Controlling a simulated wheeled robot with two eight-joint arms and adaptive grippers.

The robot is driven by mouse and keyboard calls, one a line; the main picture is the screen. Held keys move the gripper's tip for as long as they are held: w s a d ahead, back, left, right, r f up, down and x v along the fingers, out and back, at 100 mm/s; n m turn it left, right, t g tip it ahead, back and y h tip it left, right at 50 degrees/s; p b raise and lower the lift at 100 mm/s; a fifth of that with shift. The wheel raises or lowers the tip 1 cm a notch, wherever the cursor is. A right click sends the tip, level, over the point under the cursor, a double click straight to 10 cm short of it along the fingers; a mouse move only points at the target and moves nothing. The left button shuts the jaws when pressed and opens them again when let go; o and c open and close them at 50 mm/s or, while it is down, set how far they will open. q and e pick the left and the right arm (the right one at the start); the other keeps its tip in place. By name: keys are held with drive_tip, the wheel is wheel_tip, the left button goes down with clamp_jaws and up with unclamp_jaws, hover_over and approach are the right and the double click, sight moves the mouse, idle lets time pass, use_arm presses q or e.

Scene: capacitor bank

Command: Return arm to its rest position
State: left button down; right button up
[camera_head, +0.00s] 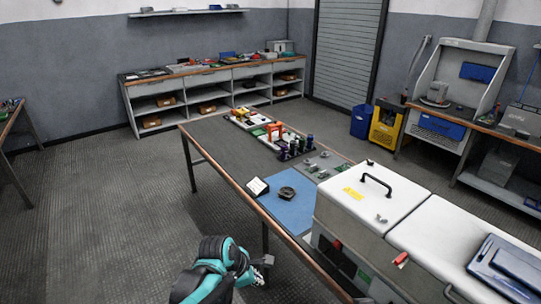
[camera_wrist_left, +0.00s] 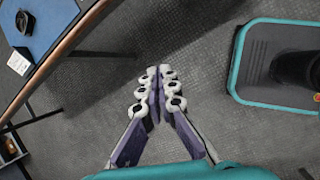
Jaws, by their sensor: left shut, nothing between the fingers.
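My left gripper (camera_head: 264,264) is at the bottom of the head view, on the near side of the table's left edge. Its teal and black arm comes in from the bottom. In the left wrist view the left gripper (camera_wrist_left: 158,78) has its fingers together, with nothing between them, over the bare dark floor. The teal-rimmed platform at the right of the wrist view is part of my own base. My right gripper is in neither view.
A long wood-edged table (camera_head: 213,138) holds a blue mat (camera_head: 290,212), a dark round part (camera_head: 287,192), several capacitors (camera_head: 285,152) and a white-lidded cabinet (camera_head: 345,205). The mat also shows in the wrist view (camera_wrist_left: 52,18). The floor (camera_head: 110,220) at left is clear.

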use_arm(q)
drive_tip(key=s+a+r+m+t+y, duration=0.1)
drive_tip(key=s+a+r+m, duration=0.2)
drive_tip(key=s+a+m, duration=0.3)
drive_tip(key=s+a+r+m+t+y, duration=0.2)
drive_tip(key=s+a+r+m, duration=0.2)
drive_tip(key=m, duration=1)
drive_tip(key=s+a, duration=0.3)
drive_tip(key=a, duration=0.1)
drive_tip(key=shift+s+m+t+y, duration=0.3)
drive_tip(key=shift+m, duration=0.1)
